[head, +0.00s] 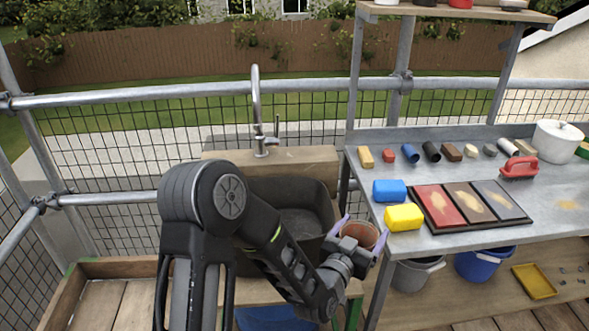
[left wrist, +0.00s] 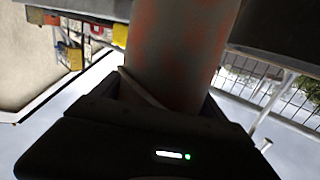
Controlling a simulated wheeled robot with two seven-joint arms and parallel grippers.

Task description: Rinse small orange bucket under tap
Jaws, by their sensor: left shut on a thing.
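The small orange bucket (head: 360,233) is at the right front edge of the dark sink basin (head: 300,190), between the basin and the workbench. My left gripper (head: 358,238) is shut on it, its pale purple fingers on either side. In the left wrist view the bucket's side (left wrist: 180,45) fills the upper middle, grey with faint orange patches. The inside of the bucket is mostly hidden. The curved metal tap (head: 257,110) rises behind the basin, to the left of and beyond the bucket. No water stream is visible. My right gripper is not in view.
The metal workbench (head: 440,238) on the right holds a blue sponge (head: 390,190), a yellow sponge (head: 403,217), a tray of colour panels (head: 428,224) and a white pot (head: 557,140). A grey bucket (head: 412,274) and a blue bucket (head: 484,264) stand below. Mesh railing closes the back.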

